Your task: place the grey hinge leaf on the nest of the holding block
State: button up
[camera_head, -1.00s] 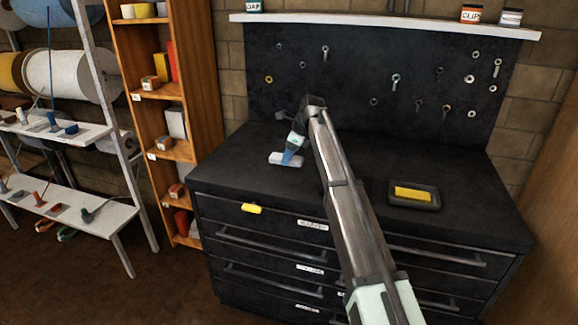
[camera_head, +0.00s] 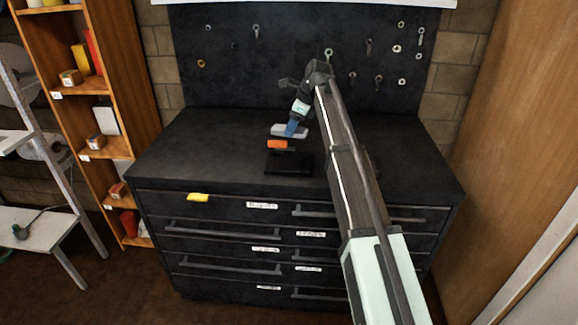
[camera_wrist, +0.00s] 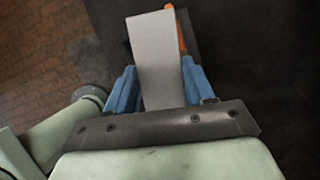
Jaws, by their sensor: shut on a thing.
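The grey hinge leaf (camera_head: 280,129) is a flat, pale plate between the blue fingers of my gripper (camera_head: 295,128). In the wrist view, my gripper (camera_wrist: 158,92) is shut on the near part of the leaf (camera_wrist: 155,48), and the rest sticks out ahead. A black block (camera_head: 288,165) on the bench, which looks like the holding block, has an orange piece (camera_head: 277,144) at its far left. The leaf appears just above and behind the orange piece. In the wrist view the leaf partly covers the orange piece (camera_wrist: 183,30). I cannot make out the nest.
The dark bench top (camera_head: 190,150) is clear to the left. My arm crosses the bench on the right and hides part of it. A pegboard (camera_head: 290,55) with hung tools stands behind.

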aim_at(304, 134)
jog(key=shift+s+f+n, duration=0.15)
jog(key=shift+s+n, duration=0.15)
jog(key=shift+s, duration=0.85)
jog(key=shift+n+g, duration=0.4)
jog(key=shift+n, duration=0.2)
jog(key=shift+s+f, duration=0.2)
jog(key=shift+f, duration=2.35)
jog(key=shift+s+f, duration=0.15)
jog(key=shift+f, duration=2.4)
jog(key=shift+d, duration=0.1)
jog(key=o, duration=1.4)
jog(key=shift+f, duration=0.1)
jog(key=v, duration=1.2)
